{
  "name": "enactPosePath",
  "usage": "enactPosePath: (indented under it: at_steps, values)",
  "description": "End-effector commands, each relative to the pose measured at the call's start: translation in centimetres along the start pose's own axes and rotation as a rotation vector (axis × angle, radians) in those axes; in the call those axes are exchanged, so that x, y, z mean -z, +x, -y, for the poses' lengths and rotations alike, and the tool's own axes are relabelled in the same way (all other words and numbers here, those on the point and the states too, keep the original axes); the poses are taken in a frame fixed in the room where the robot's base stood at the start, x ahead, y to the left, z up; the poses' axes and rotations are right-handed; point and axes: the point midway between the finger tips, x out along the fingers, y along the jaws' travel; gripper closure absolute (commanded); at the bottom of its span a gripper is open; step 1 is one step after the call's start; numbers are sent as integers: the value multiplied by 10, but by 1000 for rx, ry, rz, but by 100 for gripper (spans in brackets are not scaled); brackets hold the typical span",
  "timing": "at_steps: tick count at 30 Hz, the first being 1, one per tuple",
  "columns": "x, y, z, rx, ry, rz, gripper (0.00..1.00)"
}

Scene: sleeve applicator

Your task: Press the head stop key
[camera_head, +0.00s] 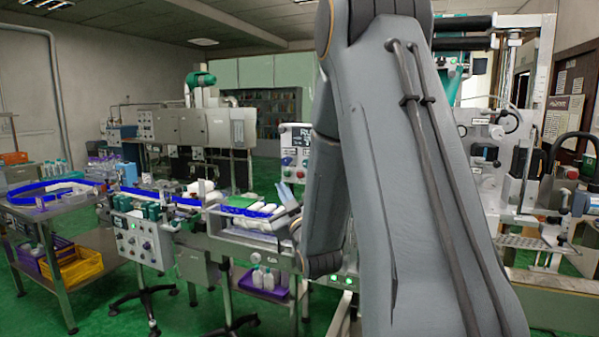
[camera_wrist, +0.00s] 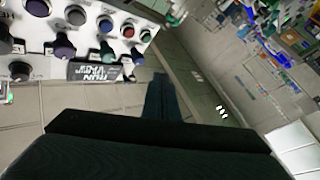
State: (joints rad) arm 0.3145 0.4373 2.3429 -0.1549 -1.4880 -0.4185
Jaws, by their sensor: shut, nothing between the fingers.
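A white control panel (camera_wrist: 85,25) fills the upper left of the wrist view, with several round knobs and buttons, dark, teal, grey and red. One red button (camera_wrist: 128,30) sits near its right edge. The small labels are too blurred to tell which one is the head stop key. My gripper (camera_wrist: 158,85) is shut and empty; its dark fingers point up the wrist view, right of and apart from the panel's lower edge. In the head view my gripper is hidden behind my arm. A white panel with buttons (camera_head: 295,135) shows just left of my arm there.
A black label plate (camera_wrist: 95,72) hangs at the panel's lower edge. In the head view, a conveyor machine with a control box (camera_head: 140,243) stands left, and a metal cart with crates (camera_head: 80,268) further left. Machine frames (camera_head: 520,215) stand right.

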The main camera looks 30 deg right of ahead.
Motion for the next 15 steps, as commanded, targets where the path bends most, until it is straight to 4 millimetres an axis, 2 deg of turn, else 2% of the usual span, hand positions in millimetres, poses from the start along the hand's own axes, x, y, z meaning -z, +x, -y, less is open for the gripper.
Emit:
enactPosePath:
  at_steps: [15]
  values:
    - [3,3,-6,-14,-6,-23,100]
